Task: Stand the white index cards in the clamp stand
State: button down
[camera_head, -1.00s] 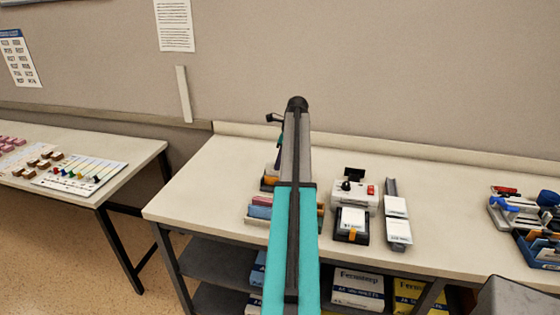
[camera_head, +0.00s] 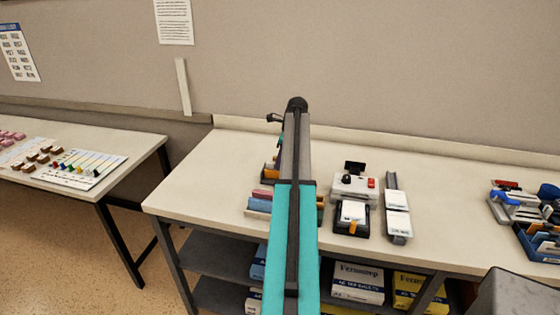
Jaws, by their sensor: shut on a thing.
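My arm runs up the middle of the picture, over the long cream table (camera_head: 190,190). Its links hide the wrist and my gripper, so I do not see the jaws or anything in them. I cannot make out the white index cards or the clamp stand for certain. A narrow grey holder with white pieces (camera_head: 397,211) lies right of my arm. Pink and blue upright pieces (camera_head: 260,203) stand just left of my arm, partly hidden by it.
Blue trays (camera_head: 540,240) hold stationery at the far right. Boxes (camera_head: 358,281) fill the shelf below. Another table (camera_head: 130,150) stands left. The table's left end is clear.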

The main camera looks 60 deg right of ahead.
jog(key=c, duration=1.7)
grip_release()
jog(key=shift+o, duration=0.2)
jog(key=shift+r, duration=0.15)
notch_tip(320, 180, up, 9)
jog(key=p, duration=0.5)
jog(key=shift+p, duration=0.3)
